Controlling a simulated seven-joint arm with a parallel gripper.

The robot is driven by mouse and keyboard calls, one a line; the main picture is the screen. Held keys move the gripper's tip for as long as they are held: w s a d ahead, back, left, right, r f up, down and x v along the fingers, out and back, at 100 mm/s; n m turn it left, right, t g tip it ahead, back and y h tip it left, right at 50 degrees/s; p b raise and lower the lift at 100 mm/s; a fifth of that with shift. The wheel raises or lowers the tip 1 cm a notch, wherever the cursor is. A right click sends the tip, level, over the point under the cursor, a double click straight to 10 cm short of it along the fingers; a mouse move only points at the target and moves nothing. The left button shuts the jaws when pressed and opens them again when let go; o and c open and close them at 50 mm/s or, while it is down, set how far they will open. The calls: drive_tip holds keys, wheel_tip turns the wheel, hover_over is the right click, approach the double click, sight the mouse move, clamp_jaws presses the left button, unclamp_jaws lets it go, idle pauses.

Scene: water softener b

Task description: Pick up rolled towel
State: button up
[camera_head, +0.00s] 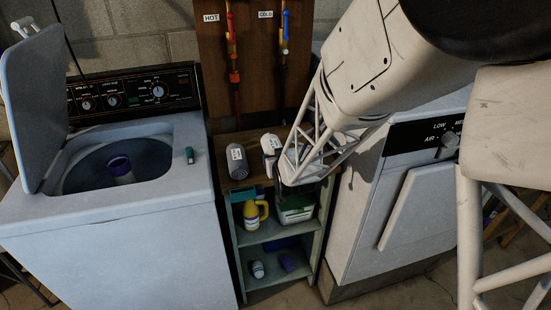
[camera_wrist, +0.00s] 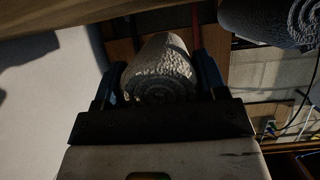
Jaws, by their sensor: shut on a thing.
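A pale rolled towel (camera_wrist: 160,72) shows its spiral end in the wrist view. My gripper (camera_wrist: 159,78) is shut on it, with one dark finger on each side. In the head view, a pale rounded piece, which looks like this towel (camera_head: 270,144), shows at the shelf top beside my white wrist frame. My arm hides most of it there, along with the fingers. I cannot tell whether the towel still touches the shelf top.
A darker grey roll (camera_head: 237,163) lies left of my gripper on the small shelf unit (camera_head: 283,244); a grey roll (camera_wrist: 272,22) also shows in the wrist view. An open washer (camera_head: 110,235) stands left, a dryer (camera_head: 400,190) right. Pipes (camera_head: 233,60) run behind.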

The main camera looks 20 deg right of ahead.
drive_tip(key=s+r, duration=0.1)
drive_tip(key=s, duration=1.2)
drive_tip(key=shift+s+a, duration=0.2)
drive_tip(key=shift+r, duration=0.1)
drive_tip(key=shift+a, duration=0.1)
